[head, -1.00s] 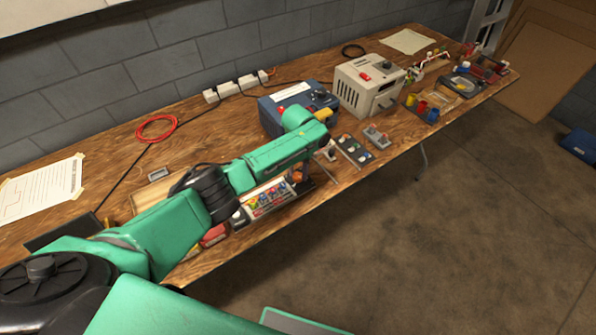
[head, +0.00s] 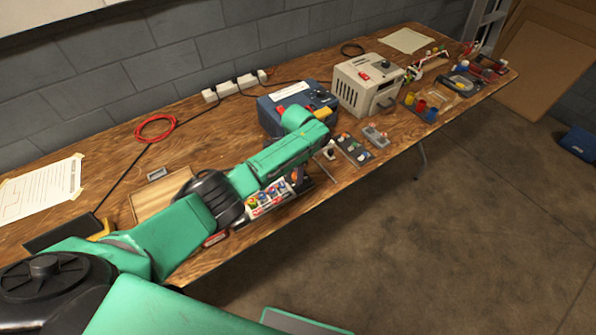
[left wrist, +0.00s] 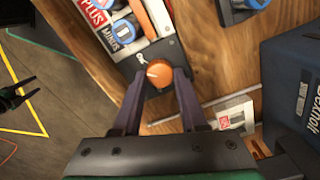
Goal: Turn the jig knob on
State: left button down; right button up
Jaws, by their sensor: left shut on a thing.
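The jig knob (left wrist: 159,72) is round and orange with a light pointer mark, on the black end panel of the jig (left wrist: 139,62) in the left wrist view. My left gripper (left wrist: 158,84) is shut on the knob, one dark finger on each side. In the head view the jig (head: 266,200), with several coloured cells, lies near the table's front edge, partly behind my left arm. In the left wrist view a small black pronged part, which looks like my right gripper (left wrist: 16,97), is over the floor at the left edge; its finger state is unclear.
A blue box (head: 268,117) stands behind my left arm, and a beige power unit (head: 368,86) stands right of it. A dark strip of buttons (head: 353,148) lies right of the arm. A wooden tray (head: 158,196) lies left. The floor in front is clear.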

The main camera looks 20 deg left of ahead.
pick_arm(q)
jog(key=shift+r+m, duration=0.1)
jog(key=shift+m, duration=1.8)
jog(key=shift+c, duration=2.2)
grip_release()
notch_tip(320, 180, up, 15)
jog(key=shift+f, duration=0.2)
